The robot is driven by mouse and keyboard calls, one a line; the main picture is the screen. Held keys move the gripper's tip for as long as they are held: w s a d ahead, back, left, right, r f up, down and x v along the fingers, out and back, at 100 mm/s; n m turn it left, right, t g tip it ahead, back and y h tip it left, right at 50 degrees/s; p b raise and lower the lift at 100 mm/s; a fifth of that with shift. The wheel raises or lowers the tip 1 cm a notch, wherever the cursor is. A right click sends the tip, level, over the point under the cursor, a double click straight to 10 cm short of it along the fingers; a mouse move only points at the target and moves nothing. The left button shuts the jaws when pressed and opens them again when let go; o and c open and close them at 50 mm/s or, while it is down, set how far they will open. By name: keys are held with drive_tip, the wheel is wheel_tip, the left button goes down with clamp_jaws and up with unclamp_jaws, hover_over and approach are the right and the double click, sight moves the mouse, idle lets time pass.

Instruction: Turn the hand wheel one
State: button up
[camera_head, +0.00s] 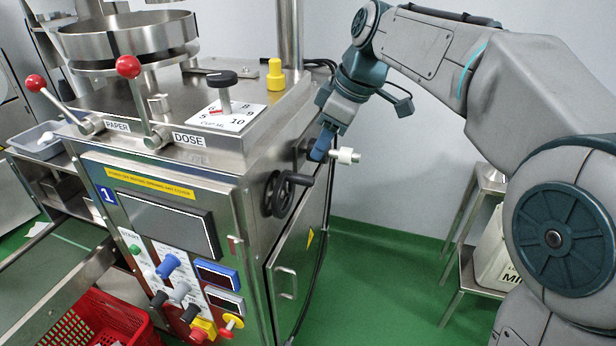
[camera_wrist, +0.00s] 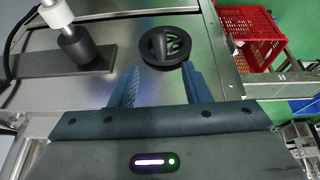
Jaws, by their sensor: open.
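The hand wheel (camera_head: 280,194) is a black ring with a protruding handle, mounted on the right side of the steel machine labelled 1. It also shows in the wrist view (camera_wrist: 150,58), just beyond the fingertips and roughly centred between them. My gripper (camera_head: 321,146) is above and to the right of the wheel in the head view. In the wrist view my gripper (camera_wrist: 160,78) is open, with two blue fingers apart and nothing between them. The fingers appear clear of the wheel, though the exact gap cannot be told.
A white fitting (camera_head: 345,156) juts out beside my gripper; a white-and-black fitting (camera_wrist: 72,40) shows left of the wheel. A cabinet door with a handle (camera_head: 284,282) is below the wheel. A metal stand (camera_head: 466,252) is at right. Green floor between is clear.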

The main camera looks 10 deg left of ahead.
sight(305, 176)
drive_tip(key=b+x, duration=0.1)
drive_tip(key=x, duration=0.8)
drive_tip(key=shift+f, duration=0.25)
clamp_jaws()
